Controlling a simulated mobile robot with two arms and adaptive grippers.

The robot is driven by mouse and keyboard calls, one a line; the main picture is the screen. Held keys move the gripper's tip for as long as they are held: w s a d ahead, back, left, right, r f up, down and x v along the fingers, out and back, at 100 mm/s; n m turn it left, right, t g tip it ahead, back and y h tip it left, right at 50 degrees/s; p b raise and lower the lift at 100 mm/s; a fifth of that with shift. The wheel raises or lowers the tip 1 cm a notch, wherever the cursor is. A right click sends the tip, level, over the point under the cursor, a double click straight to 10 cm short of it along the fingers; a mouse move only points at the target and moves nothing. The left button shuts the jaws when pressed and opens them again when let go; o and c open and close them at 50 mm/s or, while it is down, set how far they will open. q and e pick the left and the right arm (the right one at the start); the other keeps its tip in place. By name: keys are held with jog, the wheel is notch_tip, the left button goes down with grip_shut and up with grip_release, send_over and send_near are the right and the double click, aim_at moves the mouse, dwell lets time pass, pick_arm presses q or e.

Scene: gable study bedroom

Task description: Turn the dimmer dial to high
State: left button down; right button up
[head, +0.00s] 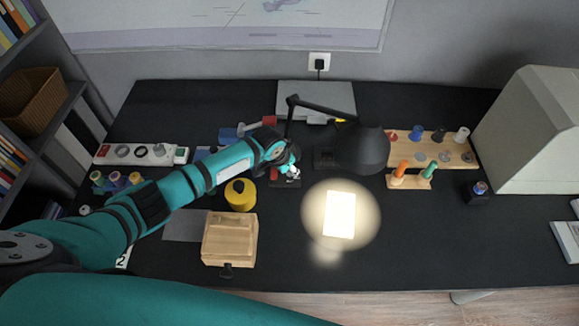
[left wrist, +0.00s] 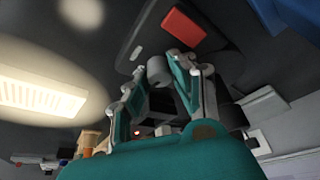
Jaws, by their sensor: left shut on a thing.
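My left gripper (head: 289,167) reaches down over a small dark dimmer box (head: 287,183) on the desk, just left of the lamp base. In the left wrist view its two fingers are closed on a grey round dial (left wrist: 158,71), one on each side. The dark dimmer plate (left wrist: 135,38) carries a red block (left wrist: 184,27) beside the dial. In the head view the gripper mostly hides the dial, so its setting cannot be read. The black desk lamp (head: 362,150) is lit and casts a bright pool on a white card (head: 340,215). My right gripper is not in view.
The lamp's arm and shade stand close to the right of my gripper. A yellow round container (head: 240,194) and a wooden box (head: 229,240) lie nearer the front. Wooden peg racks (head: 437,153) and a beige case (head: 530,130) stand right.

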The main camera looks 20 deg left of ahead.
pick_arm(q)
jog(key=shift+a+f+m+h+b, duration=0.1)
jog(key=shift+m+h+b, duration=0.25)
jog(key=shift+m, duration=0.65)
jog(key=m+h+b, duration=0.1)
jog(key=m, duration=0.1)
jog(key=shift+w+f+m+g+b, duration=0.1)
jog(key=shift+m+g+b, duration=0.2)
jog(key=shift+g+b, duration=0.1)
jog(key=m+g+b, duration=0.1)
jog(key=m+b, duration=0.2)
jog(key=shift+m+h, duration=0.35)
jog(key=shift+m, duration=0.05)
jog(key=shift+m+g+b, duration=0.4)
jog(key=shift+m+b, duration=0.05)
jog(key=shift+m, duration=0.15)
jog(key=shift+r, duration=0.2)
jog(key=c, duration=1.4)
grip_release()
jog(key=v, duration=1.2)
jog(key=shift+a, duration=0.15)
